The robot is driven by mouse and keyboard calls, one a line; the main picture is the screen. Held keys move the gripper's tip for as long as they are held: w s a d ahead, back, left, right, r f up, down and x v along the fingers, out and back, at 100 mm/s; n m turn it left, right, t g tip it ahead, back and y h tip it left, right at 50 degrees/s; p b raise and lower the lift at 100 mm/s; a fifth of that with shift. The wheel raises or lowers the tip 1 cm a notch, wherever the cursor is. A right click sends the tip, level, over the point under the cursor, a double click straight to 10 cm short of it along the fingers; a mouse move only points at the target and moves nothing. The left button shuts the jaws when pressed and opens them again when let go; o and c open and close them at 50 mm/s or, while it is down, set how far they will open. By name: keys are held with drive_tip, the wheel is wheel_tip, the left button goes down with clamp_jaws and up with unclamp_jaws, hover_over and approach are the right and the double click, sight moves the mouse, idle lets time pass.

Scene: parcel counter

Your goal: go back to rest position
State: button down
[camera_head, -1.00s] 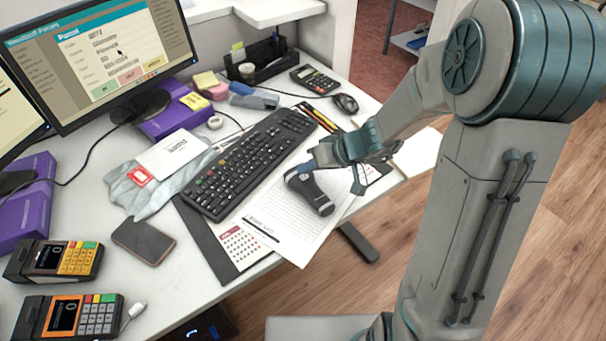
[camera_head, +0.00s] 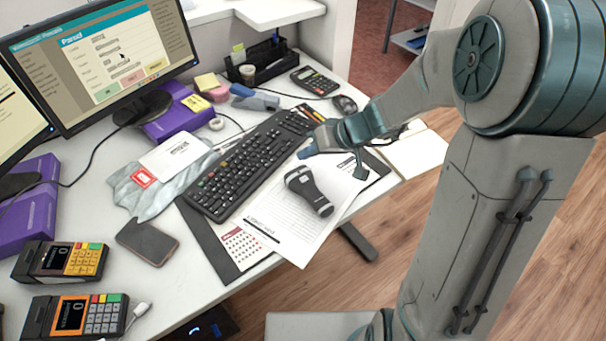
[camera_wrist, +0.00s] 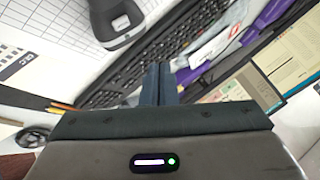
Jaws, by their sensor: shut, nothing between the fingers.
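My gripper (camera_head: 308,150) is at the right part of the desk in the head view, above the papers near the keyboard. Its fingers also show in the wrist view (camera_wrist: 159,80), pressed together with nothing between them. A dark handheld scanner (camera_head: 310,190) lies on the printed sheet (camera_head: 275,213), just below and apart from my gripper. The scanner also shows at the top left of the wrist view (camera_wrist: 115,20).
The black keyboard (camera_head: 250,165) lies left of my gripper. A mouse (camera_head: 344,104) and a calculator (camera_head: 315,79) are behind it. Two card terminals (camera_head: 60,259) and a phone (camera_head: 146,242) sit at the front left. The monitor (camera_head: 105,50) stands at the back left.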

drive_tip(key=shift+r, duration=0.5)
drive_tip(key=s+d+r+m+h+p, duration=0.2)
drive_tip(key=s+d+r+h+p, duration=0.2)
drive_tip(key=s, duration=0.5)
drive_tip(key=s+d+r+m+h+p, duration=0.3)
drive_tip(key=s+d+r+h+p, duration=0.1)
drive_tip(key=s+d+r, duration=0.4)
drive_tip(key=shift+v, duration=1.15)
